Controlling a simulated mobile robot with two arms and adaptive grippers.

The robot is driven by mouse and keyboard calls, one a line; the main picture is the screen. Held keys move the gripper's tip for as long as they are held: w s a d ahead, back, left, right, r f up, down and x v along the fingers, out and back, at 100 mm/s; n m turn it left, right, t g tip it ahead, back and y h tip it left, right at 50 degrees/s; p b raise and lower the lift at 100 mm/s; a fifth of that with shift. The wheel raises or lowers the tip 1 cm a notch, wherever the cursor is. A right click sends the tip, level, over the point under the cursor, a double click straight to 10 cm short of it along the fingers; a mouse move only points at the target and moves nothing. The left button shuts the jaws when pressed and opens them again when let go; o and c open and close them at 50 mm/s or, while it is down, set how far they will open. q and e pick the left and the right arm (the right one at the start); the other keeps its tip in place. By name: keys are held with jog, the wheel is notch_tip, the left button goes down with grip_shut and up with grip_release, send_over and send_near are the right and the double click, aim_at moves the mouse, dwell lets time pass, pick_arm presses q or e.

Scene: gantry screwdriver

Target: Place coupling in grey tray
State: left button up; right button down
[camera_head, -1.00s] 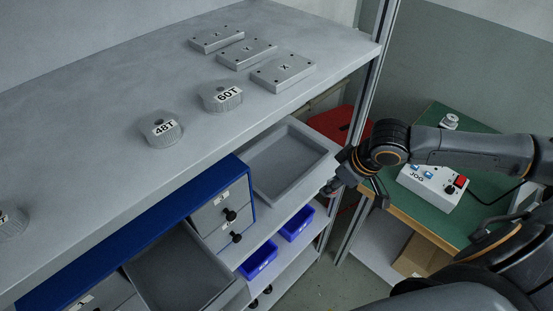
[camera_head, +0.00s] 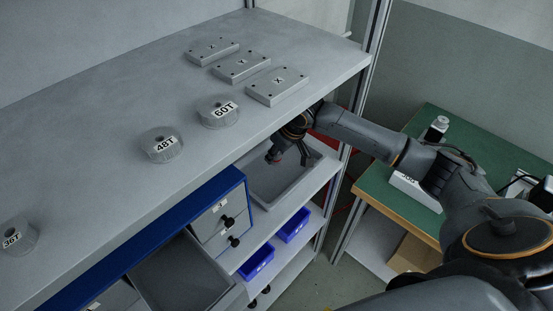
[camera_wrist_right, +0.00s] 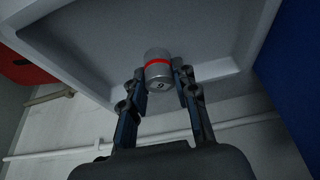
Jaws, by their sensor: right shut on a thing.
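The coupling (camera_wrist_right: 158,72) is a small silver cylinder with a red band. In the right wrist view it sits between the fingertips of my right gripper (camera_wrist_right: 162,82), which is shut on it. The grey tray (camera_wrist_right: 105,35) fills the upper part of that view behind the coupling. In the head view the grey tray (camera_head: 265,188) sticks out from under the tabletop, and my right gripper (camera_head: 288,155) is over it, pointing down. The tabletop edge and my arm hide part of the tray. I cannot tell whether the coupling touches the tray. My left gripper is not in view.
The grey tabletop (camera_head: 110,95) overhangs the tray's back. On it are gears such as 60T (camera_head: 218,112) and several plates. A drawer cabinet (camera_head: 222,214) is left of the tray, blue bins (camera_head: 293,225) are below. A green table (camera_head: 470,150) stands right.

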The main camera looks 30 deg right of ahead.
aim_at(277, 161)
notch_tip(277, 161, down, 2)
jog(key=shift+s+f+p, duration=0.15)
jog(key=shift+f+p, duration=0.05)
jog(key=shift+p, duration=0.1)
jog(key=shift+f, duration=0.5)
jog(key=c, duration=1)
grip_release()
jog(key=shift+f, duration=0.1)
jog(key=v, duration=0.5)
jog(key=shift+d+r+b, duration=0.15)
jog(key=shift+r+b, duration=0.1)
jog(key=shift+b, duration=0.1)
jog(key=s+d, duration=0.1)
jog(key=s, duration=0.2)
jog(key=s+d+b, duration=0.1)
jog(key=s, duration=0.2)
jog(key=s+d, duration=0.1)
jog(key=s, duration=0.2)
jog(key=shift+s+d+f+b, duration=0.2)
jog(key=shift+s+b, duration=0.1)
jog(key=shift+b, duration=0.1)
jog(key=shift+s+d+r, duration=0.1)
jog(key=shift+s+d, duration=0.05)
jog(key=shift+s, duration=0.65)
